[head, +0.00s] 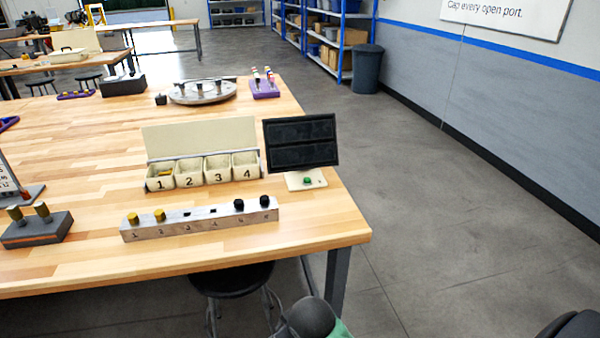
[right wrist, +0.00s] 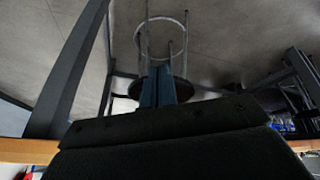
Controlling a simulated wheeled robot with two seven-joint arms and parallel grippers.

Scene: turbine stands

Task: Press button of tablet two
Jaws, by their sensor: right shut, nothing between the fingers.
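A tablet (head: 300,143) with a dark, blank screen stands tilted at the right end of the wooden table. Its cream base (head: 293,183) carries a small green button (head: 307,181) in front of the screen. No number shows on the tablet, so I cannot tell whether it is tablet two. My right gripper (right wrist: 165,75) shows only in the right wrist view, its blue fingers together and empty. A stool and table legs are behind it; the tablet and button are not in that view. My left gripper is not in view.
A bin rack (head: 158,183) numbered 1 to 4 stands left of the tablet. A metal block (head: 205,224) with knobs lies in front. A round plate (head: 202,95) and purple stand (head: 265,90) are behind.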

